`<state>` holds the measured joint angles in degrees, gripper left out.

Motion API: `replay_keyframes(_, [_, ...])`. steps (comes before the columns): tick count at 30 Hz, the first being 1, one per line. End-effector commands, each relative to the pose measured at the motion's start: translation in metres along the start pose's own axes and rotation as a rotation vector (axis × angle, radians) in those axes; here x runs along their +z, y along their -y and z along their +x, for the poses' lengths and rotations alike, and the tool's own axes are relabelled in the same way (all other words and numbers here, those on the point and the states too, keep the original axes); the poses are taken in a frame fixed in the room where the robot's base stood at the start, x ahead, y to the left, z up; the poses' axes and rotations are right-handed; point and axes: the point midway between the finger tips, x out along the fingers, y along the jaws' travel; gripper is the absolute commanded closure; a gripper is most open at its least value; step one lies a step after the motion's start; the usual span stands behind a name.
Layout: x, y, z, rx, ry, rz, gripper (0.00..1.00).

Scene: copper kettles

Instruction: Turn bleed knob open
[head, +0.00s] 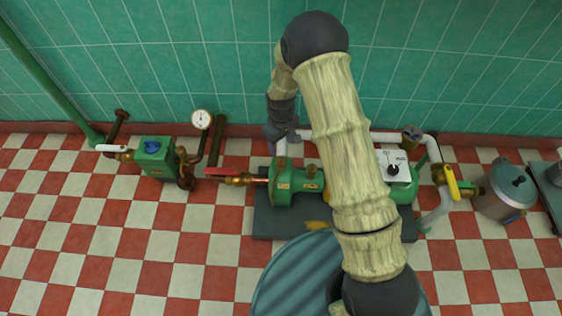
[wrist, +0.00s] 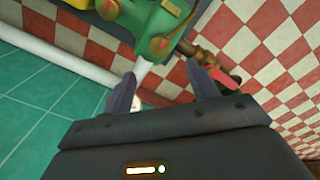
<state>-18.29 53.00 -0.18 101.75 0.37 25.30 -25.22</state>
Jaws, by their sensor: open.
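My gripper (head: 281,134) is at the back wall, above the green pump (head: 295,186) and beside a white upright pipe (head: 281,148). In the wrist view my gripper (wrist: 161,70) is open, its two dark fingers apart. A pale pipe (wrist: 142,69) shows between them, with a small pale, blurred thing (wrist: 136,104) lower down. The pump (wrist: 145,25) lies beyond the fingertips and has round brass caps. I cannot tell which part is the bleed knob. My arm hides the pump's middle in the head view.
A red-handled valve (head: 228,174) is left of the pump. A green box with a blue knob (head: 152,146) and a gauge (head: 201,119) stand farther left. A white control box (head: 395,166), a yellow-handled valve (head: 452,184) and a grey pot (head: 503,190) are right. The left floor is clear.

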Motion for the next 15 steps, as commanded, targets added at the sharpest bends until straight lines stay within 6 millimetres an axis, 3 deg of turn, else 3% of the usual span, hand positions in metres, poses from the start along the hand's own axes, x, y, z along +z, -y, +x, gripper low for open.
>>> replay_keyframes(3, [0.000, 0.000, 0.026, -0.001, 0.001, 0.000, 0.41])
replay_keyframes(15, [0.000, 0.000, 0.093, 0.000, 0.001, 0.001, 0.41])
